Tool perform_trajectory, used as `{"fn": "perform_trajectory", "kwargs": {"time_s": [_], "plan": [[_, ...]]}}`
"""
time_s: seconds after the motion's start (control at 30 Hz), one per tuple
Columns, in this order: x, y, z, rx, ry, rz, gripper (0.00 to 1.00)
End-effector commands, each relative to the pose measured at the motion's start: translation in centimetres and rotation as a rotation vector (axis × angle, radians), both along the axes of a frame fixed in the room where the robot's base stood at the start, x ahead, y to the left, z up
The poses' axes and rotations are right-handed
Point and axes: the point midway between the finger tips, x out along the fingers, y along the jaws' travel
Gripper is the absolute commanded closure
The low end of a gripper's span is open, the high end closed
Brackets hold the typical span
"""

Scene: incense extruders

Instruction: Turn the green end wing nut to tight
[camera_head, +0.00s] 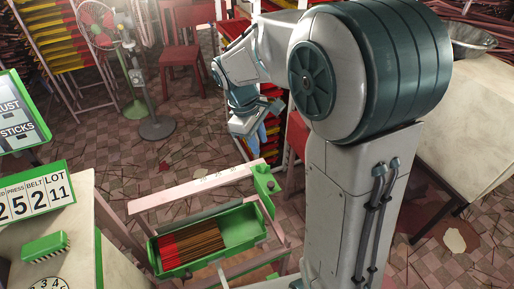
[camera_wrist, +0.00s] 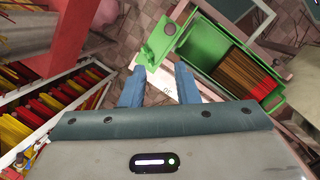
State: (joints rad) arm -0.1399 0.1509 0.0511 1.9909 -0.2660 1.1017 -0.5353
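A green end bracket (camera_head: 263,180) stands at the right end of the green tray (camera_head: 165,262) on the frame. The bracket also shows in the wrist view (camera_wrist: 157,45), just beyond my fingertips and a little to the left. My gripper (camera_head: 258,138) is above and behind the bracket in the head view. In the wrist view its two blue fingers (camera_wrist: 160,78) are apart with nothing held between them, so it is open and not touching the bracket.
The tray holds brown and red incense sticks (camera_head: 190,245). A pale bar (camera_head: 190,190) runs along its back. A counter with a green brush (camera_head: 45,246) stands at left. Racks of coloured sticks (camera_wrist: 50,115), a fan (camera_head: 100,25) and red chairs (camera_head: 188,40) stand behind.

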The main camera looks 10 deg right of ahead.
Motion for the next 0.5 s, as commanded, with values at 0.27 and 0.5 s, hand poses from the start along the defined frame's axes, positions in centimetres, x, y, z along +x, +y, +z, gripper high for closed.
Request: {"fn": "perform_trajectory", "kwargs": {"time_s": [0.27, 0.5], "plan": [[4.8, 2.0, -1.2, -0.073, 0.146, 0.262, 0.72], [6.4, 2.8, -2.2, -0.097, 0.197, 0.355, 0.72]]}}
